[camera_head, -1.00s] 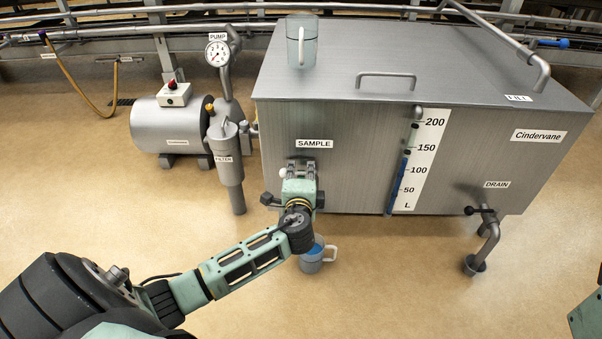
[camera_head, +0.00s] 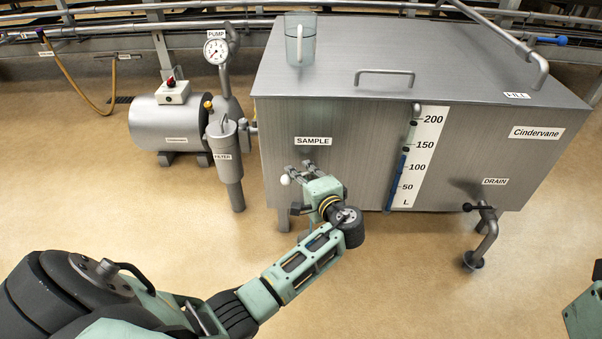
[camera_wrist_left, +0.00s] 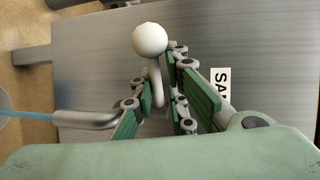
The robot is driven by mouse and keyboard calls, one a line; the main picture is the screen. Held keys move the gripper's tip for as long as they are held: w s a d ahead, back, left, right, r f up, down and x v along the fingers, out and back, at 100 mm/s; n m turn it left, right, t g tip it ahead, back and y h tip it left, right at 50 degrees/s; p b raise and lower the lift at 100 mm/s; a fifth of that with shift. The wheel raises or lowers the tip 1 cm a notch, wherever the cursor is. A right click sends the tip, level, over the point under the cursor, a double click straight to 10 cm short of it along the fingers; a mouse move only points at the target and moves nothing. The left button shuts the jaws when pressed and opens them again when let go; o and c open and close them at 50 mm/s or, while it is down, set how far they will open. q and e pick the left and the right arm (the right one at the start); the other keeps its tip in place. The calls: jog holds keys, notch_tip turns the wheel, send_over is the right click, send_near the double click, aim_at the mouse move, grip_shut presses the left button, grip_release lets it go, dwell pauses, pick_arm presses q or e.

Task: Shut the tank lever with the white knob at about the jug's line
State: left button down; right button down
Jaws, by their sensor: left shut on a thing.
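The white knob (camera_head: 285,180) is on the end of the tank's sample lever, left of my left gripper (camera_head: 301,171) in the head view. In the left wrist view the knob (camera_wrist_left: 150,40) stands past the fingertips, and its grey stem (camera_wrist_left: 156,88) runs between the green finger pads. My left gripper (camera_wrist_left: 160,82) is shut on the lever. A thin blue stream (camera_wrist_left: 25,115) leaves the grey spout (camera_wrist_left: 88,118). The jug below is hidden by my arm in the head view; a grey rounded edge (camera_wrist_left: 8,104) shows at the wrist view's left side.
The steel tank (camera_head: 480,145) fills the centre and right. A clear jug (camera_head: 300,40) stands on its lid. The filter (camera_head: 226,160) and pump (camera_head: 170,125) stand to the left. The drain valve (camera_head: 485,212) is at right. The foreground floor is open.

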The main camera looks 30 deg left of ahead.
pick_arm(q)
jog(key=c, duration=1.9)
grip_release()
jog(key=shift+s+f, duration=0.2)
jog(key=shift+f, duration=0.35)
jog(key=shift+o, duration=0.3)
jog(key=shift+r, duration=0.1)
jog(key=v, duration=1.2)
jog(key=shift+r, duration=0.2)
